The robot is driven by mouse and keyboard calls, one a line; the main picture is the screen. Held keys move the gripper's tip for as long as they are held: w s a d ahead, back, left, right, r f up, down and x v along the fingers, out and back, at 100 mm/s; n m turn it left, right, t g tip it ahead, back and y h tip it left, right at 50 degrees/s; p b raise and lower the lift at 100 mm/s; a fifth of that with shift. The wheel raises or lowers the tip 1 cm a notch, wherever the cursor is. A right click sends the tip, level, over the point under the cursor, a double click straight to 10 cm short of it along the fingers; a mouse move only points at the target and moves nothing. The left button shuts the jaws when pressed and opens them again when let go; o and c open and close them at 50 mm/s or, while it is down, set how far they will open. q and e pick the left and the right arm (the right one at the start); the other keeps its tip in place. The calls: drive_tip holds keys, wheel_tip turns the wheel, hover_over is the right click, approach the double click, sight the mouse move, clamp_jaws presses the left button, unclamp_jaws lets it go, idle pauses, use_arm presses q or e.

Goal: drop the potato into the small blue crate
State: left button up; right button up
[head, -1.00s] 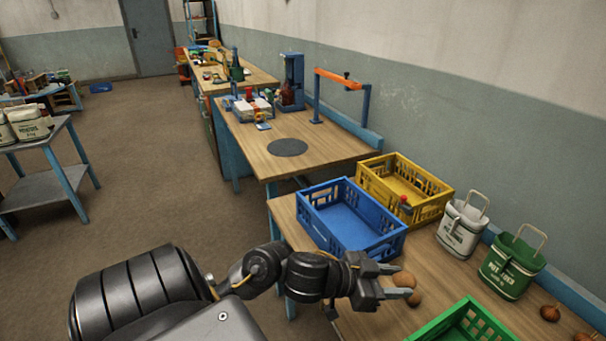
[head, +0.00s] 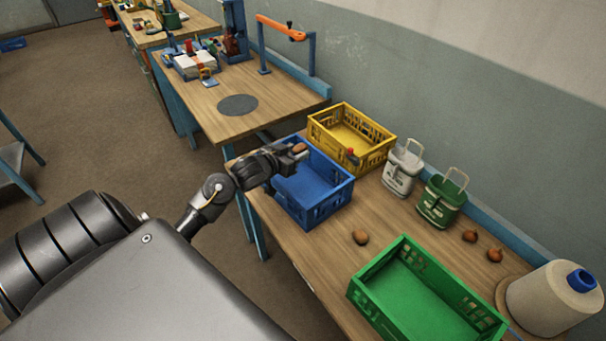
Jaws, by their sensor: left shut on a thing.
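The small blue crate (head: 322,212) stands on the near wooden table and looks empty where I can see inside. My left gripper (head: 294,153) is over the far left part of this crate, shut on a brown potato (head: 299,148). The potato shows between the fingertips, at about the height of the crate's rim or above; the exact height is hard to tell. Another brown, potato-like lump (head: 360,238) lies on the table between the blue and green crates. My right gripper is out of view.
A yellow crate (head: 378,150) stands behind the blue one. A green crate (head: 385,303) is at the front. A white sack (head: 402,172), a green sack (head: 440,202), onions (head: 494,255) and a thread cone (head: 545,300) line the right side.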

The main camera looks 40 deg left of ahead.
use_arm(q)
drive_tip(key=shift+w+a+y, duration=0.1)
drive_tip(key=shift+a+y, duration=0.2)
drive_tip(key=shift+a, duration=0.4)
wheel_tip(320, 180, down, 6)
drive_tip(key=b, duration=0.7)
drive_tip(key=shift+a, duration=0.2)
drive_tip(key=o, duration=1.1)
drive_tip(key=v, duration=1.1)
drive_tip(key=shift+b, duration=0.35)
